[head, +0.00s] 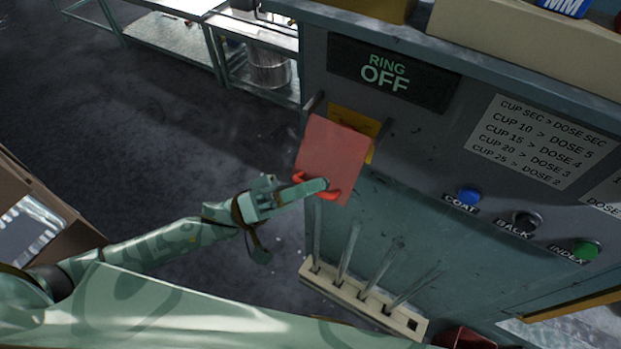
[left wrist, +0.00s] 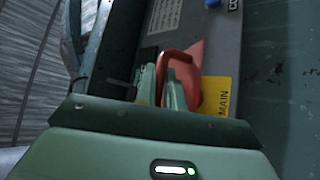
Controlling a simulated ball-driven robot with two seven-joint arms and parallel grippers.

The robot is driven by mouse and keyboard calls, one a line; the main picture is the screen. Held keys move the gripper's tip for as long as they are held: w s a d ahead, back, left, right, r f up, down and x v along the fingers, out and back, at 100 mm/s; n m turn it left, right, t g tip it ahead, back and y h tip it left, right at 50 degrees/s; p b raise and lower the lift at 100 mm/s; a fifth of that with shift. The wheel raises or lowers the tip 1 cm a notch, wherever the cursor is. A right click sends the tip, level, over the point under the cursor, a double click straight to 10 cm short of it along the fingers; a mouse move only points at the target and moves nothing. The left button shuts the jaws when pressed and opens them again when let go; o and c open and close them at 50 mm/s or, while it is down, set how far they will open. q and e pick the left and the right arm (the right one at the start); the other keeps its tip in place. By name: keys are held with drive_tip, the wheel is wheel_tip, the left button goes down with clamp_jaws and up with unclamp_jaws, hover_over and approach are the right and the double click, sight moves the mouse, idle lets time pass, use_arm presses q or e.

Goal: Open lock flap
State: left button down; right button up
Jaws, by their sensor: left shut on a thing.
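The lock flap (head: 332,150) is a red plate on the front of the grey machine, in front of a yellow plate (head: 350,121). A curved red handle (head: 333,194) is at its lower end. My left gripper (head: 314,188) reaches in from the left and is shut on this handle. The left wrist view shows the fingers (left wrist: 165,84) at the red handle (left wrist: 181,60), with the flap (left wrist: 198,50) behind it. There the yellow plate (left wrist: 217,95) reads "MAIN". My right gripper is not in view.
A dark sign (head: 388,75) reads "RING OFF". Blue (head: 468,196), black (head: 526,222) and green (head: 585,250) buttons sit to the right. A pale rack (head: 345,293) holds several upright glass tubes below the flap.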

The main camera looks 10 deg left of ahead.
use_arm(q)
drive_tip(key=c, duration=1.8)
unclamp_jaws()
drive_tip(key=shift+o, duration=0.2)
drive_tip(key=shift+a+f, duration=0.1)
drive_tip(key=b+v, duration=0.5)
drive_tip(key=v, duration=1.1)
drive_tip(key=shift+b, duration=0.4)
